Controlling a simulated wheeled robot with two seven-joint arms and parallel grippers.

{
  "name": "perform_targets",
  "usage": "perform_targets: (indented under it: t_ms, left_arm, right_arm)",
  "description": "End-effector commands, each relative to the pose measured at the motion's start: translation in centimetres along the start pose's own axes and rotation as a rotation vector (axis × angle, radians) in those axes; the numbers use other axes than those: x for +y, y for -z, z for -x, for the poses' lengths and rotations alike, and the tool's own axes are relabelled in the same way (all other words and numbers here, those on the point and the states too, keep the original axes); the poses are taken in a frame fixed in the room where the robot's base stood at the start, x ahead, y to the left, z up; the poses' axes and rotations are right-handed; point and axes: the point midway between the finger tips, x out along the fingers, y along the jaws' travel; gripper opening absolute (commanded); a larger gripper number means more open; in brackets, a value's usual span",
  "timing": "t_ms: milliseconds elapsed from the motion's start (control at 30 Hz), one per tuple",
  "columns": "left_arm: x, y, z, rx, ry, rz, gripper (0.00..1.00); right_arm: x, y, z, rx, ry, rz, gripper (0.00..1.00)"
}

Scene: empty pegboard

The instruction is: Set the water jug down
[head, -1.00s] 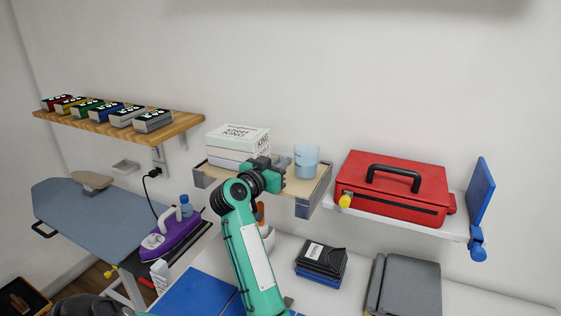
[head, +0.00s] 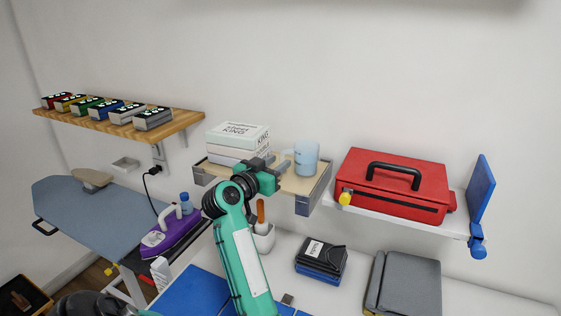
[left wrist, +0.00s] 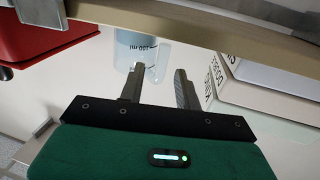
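The water jug (head: 306,158), light blue and see-through, stands upright on the small wooden shelf (head: 308,185), right of the stacked books. Its handle side faces left, towards my left gripper (head: 284,164). That gripper is at the shelf's front, left of the jug. In the left wrist view the jug (left wrist: 131,48) shows beyond the gripper's fingers (left wrist: 158,82), which are apart with nothing held between them. The jug's handle appears just past the fingertips; whether a finger touches it I cannot tell. My right gripper is not in view.
White books (head: 238,142) are stacked on the shelf's left side, close to my left gripper. A red toolbox (head: 393,185) sits on the white shelf to the right. Below are a white pot (head: 263,238) and a black-and-blue box (head: 320,261).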

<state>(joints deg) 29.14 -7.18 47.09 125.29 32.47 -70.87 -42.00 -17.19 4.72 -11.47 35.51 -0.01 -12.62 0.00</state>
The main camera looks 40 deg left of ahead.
Motion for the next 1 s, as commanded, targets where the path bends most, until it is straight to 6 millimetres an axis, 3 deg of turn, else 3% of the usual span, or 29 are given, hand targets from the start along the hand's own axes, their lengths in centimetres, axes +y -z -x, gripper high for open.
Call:
perform_targets:
  t_ms: [200, 433, 633, 1000]
  left_arm:
    - [0.0, -0.1, 4.7, -0.002, 0.002, -0.006, 0.34]
    - [0.0, -0.1, 8.3, -0.002, 0.001, -0.003, 0.34]
    - [0.0, 0.0, 9.6, 0.0, 0.0, -0.002, 0.34]
    - [0.0, 0.0, 9.6, 0.0, 0.0, -0.001, 0.34]
  right_arm:
    - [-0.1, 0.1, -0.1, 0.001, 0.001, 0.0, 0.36]
    - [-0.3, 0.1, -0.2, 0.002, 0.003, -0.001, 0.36]
    - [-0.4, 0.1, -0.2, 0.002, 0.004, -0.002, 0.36]
    - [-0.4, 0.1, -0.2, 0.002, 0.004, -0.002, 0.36]
